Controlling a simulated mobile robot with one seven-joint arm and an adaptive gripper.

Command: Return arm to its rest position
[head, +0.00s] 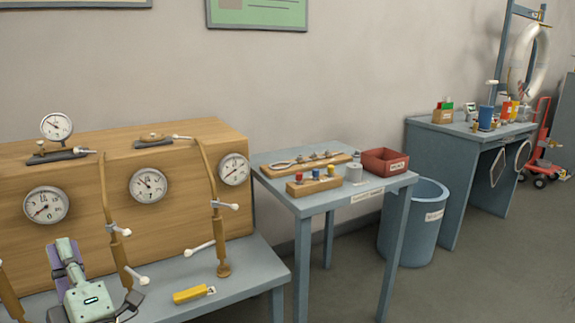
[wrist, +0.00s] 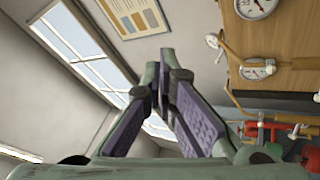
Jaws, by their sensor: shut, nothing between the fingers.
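My gripper (wrist: 168,78) shows in the wrist view with its two purple-padded fingers drawn together at the tips and nothing between them. Past the fingers are a wall and window, so it points away from the bench things. In the head view, part of my green arm (head: 82,290) with purple pads shows at the lower left, in front of the wooden gauge panel (head: 100,170). The exact place of the fingertips is hard to tell there.
Brass pipes (head: 114,240) with white-tipped levers stand close to my arm. A yellow tool (head: 192,294) lies on the grey bench (head: 250,268). A small table (head: 335,205) with a red bin (head: 385,161), a blue bucket (head: 425,240) and a workbench (head: 430,140) stand to the right.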

